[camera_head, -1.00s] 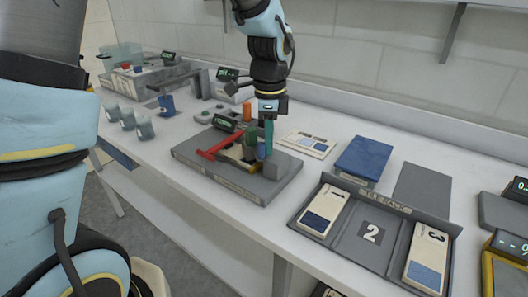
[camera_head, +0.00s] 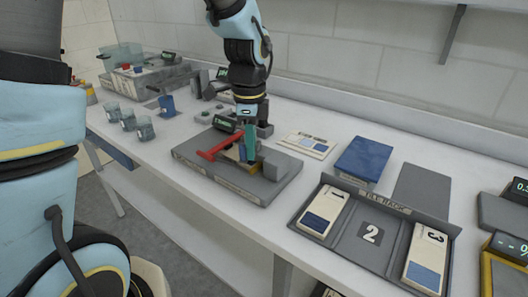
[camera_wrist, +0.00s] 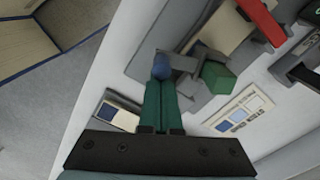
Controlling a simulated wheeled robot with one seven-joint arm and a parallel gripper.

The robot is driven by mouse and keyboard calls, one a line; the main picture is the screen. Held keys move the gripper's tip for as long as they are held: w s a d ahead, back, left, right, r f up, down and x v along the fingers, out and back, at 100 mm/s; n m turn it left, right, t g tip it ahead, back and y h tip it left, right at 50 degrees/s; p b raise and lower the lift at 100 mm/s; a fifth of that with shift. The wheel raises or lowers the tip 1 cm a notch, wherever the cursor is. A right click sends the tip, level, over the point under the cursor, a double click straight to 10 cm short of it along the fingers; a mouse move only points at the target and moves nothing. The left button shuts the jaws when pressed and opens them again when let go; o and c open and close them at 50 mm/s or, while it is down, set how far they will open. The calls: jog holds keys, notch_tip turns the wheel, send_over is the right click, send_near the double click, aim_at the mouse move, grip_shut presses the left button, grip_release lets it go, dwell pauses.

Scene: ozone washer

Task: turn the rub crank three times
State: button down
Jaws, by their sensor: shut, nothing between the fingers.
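The rub machine is a grey base plate (camera_head: 190,157) on the bench, with a red bar (camera_head: 215,148) and a grey block (camera_head: 276,165). In the wrist view the red bar (camera_wrist: 262,20) is at the upper right, near a green block (camera_wrist: 217,76). A blue round knob (camera_wrist: 162,66), apparently the rub crank's handle, is right at my fingertips; I cannot tell if they touch it. My gripper (camera_head: 249,158) is over the plate, pointing down. Its green fingers (camera_wrist: 160,82) are together with nothing between them. In the head view my fingers hide part of the crank.
A tile rack (camera_head: 370,235) with numbered slots and a blue block (camera_head: 363,158) stand to the right. Several glass cups (camera_head: 128,118) and a blue cup (camera_head: 167,106) stand to the left. A card (camera_head: 307,145) lies behind the machine. A wall backs the bench.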

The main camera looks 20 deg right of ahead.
dwell(0.3)
jog(key=shift+w+a, duration=0.7)
jog(key=shift+a, duration=0.35)
jog(key=shift+p, duration=0.3)
jog(key=shift+w+a+p, duration=0.3)
jog(key=shift+w+a, duration=0.4)
jog(key=shift+w, duration=0.3)
jog(key=shift+w+a+p, duration=0.2)
jog(key=shift+w, duration=0.4)
jog(key=shift+w+a+p, duration=0.15)
jog(key=shift+w+p, duration=0.05)
jog(key=shift+w, duration=0.35)
jog(key=shift+w, duration=0.1)
